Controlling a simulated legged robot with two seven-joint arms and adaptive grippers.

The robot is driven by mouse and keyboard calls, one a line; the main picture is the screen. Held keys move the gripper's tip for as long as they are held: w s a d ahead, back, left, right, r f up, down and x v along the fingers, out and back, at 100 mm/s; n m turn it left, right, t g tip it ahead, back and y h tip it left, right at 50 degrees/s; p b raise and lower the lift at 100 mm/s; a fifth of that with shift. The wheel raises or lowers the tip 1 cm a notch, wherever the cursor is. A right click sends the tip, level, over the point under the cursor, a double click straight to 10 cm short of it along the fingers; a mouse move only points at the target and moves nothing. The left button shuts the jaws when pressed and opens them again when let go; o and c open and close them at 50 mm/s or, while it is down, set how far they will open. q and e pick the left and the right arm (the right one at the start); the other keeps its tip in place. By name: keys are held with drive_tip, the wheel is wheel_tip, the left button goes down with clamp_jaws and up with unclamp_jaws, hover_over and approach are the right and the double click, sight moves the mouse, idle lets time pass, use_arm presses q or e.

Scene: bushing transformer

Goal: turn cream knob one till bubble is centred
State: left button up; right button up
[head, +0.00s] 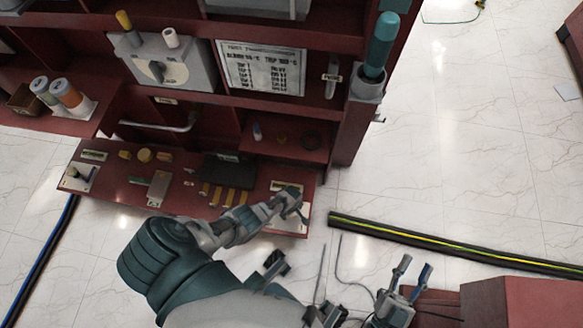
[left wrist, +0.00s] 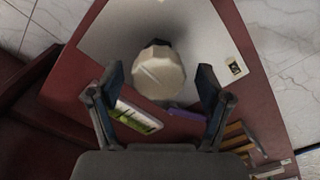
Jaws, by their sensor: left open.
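A cream faceted knob (left wrist: 160,66) with a pale line on its top stands on a white plate (left wrist: 105,37) in the left wrist view. My left gripper (left wrist: 158,82) is open, its two fingers at either side of the knob's near part and apart from it. In the head view my left gripper (head: 291,203) is over the right end of the red shelf and hides the knob. A small dark-framed yellowish window (left wrist: 235,67) is on the plate to the right; its bubble is too small to read. My right gripper (head: 413,268) is open and empty over the floor side.
The red shelf (head: 225,213) also bears yellow knobs (head: 145,155), a black box (head: 227,168) and several yellow blocks (head: 217,196). A green-marked pale plate (left wrist: 137,117) lies near the left finger. A dark striped cable (head: 450,243) crosses the floor; a red box (head: 525,303) is at lower right.

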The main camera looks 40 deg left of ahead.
use_arm(q)
drive_tip(key=shift+r, duration=0.1)
wheel_tip(320, 180, up, 12)
idle(0.7)
drive_tip(key=shift+f, duration=0.2)
